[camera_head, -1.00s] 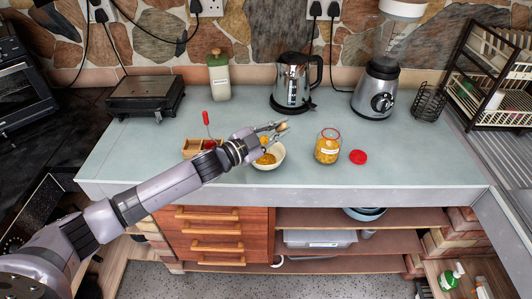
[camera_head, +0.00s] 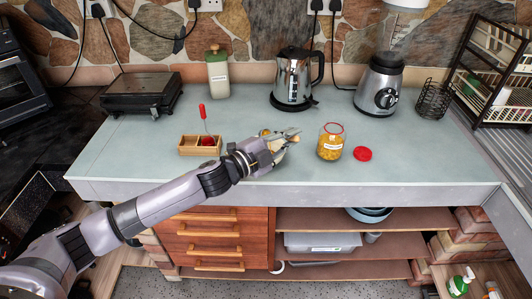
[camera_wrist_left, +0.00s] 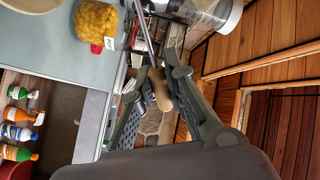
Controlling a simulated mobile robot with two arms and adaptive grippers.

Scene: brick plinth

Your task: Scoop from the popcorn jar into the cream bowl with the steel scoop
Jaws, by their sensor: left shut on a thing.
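The popcorn jar (camera_head: 331,143) is clear glass, holds yellow kernels and stands open on the counter, just right of my left gripper (camera_head: 289,140). It also shows in the left wrist view (camera_wrist_left: 97,20). My left gripper is shut on the wooden handle (camera_wrist_left: 161,91) of the steel scoop, whose metal shaft (camera_wrist_left: 144,32) runs to the top of the wrist view. The scoop's head is not clear. The cream bowl (camera_wrist_left: 30,4) shows partly at the wrist view's top-left corner; my gripper largely hides it in the head view. My right gripper is not in view.
A red lid (camera_head: 363,154) lies right of the jar. A wooden box (camera_head: 187,147) with a red-handled tool stands left of my gripper. The kettle (camera_head: 293,78), blender (camera_head: 379,86) and green-topped canister (camera_head: 218,74) stand behind. The counter's right front is clear.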

